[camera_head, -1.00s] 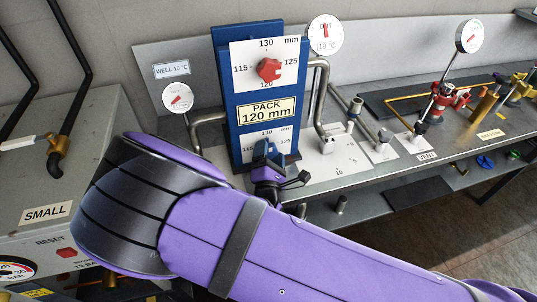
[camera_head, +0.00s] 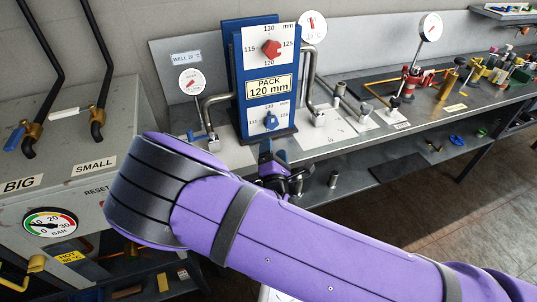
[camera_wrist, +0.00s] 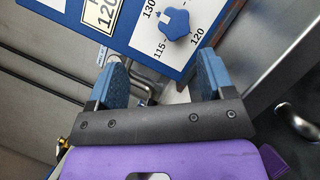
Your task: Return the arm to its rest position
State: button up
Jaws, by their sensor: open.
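My arm is purple with black bands and stretches across the lower middle of the head view. My gripper (camera_head: 284,160) is in front of the bench edge, just below the blue panel (camera_head: 238,75). In the wrist view my gripper (camera_wrist: 162,85) has its two blue finger pads wide apart with nothing between them. The panel's lower blue knob (camera_wrist: 176,25) shows beyond the fingers, apart from them. The same blue knob (camera_head: 271,121) and an upper red knob (camera_head: 271,49) show on the panel in the head view.
A grey cabinet (camera_head: 120,140) with a pressure gauge (camera_head: 50,222) and hoses stands at left. The bench (camera_head: 370,140) runs right, with pipes, a red valve (camera_head: 411,82) and a dial (camera_head: 430,27). A lower shelf (camera_head: 375,169) lies under it. Open floor (camera_head: 440,205) is at right.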

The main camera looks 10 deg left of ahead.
jog(key=shift+s+d, duration=0.1)
jog(key=shift+s, duration=0.3)
jog(key=w+d+r+m+g+h, duration=0.4)
jog(key=w+d+r+m+g, duration=0.4)
jog(key=m, duration=0.4)
jog(key=s+d+r+m+g+y, duration=0.1)
jog(key=s+d+r+m+g, duration=0.2)
jog(key=d+r, duration=0.4)
jog(key=s+d+r+m+y, duration=0.15)
jog(key=d+r+m, duration=0.3)
jog(key=r, duration=0.45)
jog(key=s+d+r+m+g, duration=0.2)
jog(key=s+d+r+m, duration=0.2)
jog(key=s+d+r, duration=0.9)
jog(key=s+d+m+g+h, duration=0.1)
jog(key=s+d+m, duration=0.1)
jog(key=s, duration=0.7)
jog(key=s+d+r+m+g+h, duration=0.1)
jog(key=s+d, duration=0.3)
jog(key=s, duration=0.4)
jog(key=shift+s+d+m+h, duration=0.2)
jog(key=shift+s+m+h, duration=0.15)
jog(key=shift+m, duration=0.1)
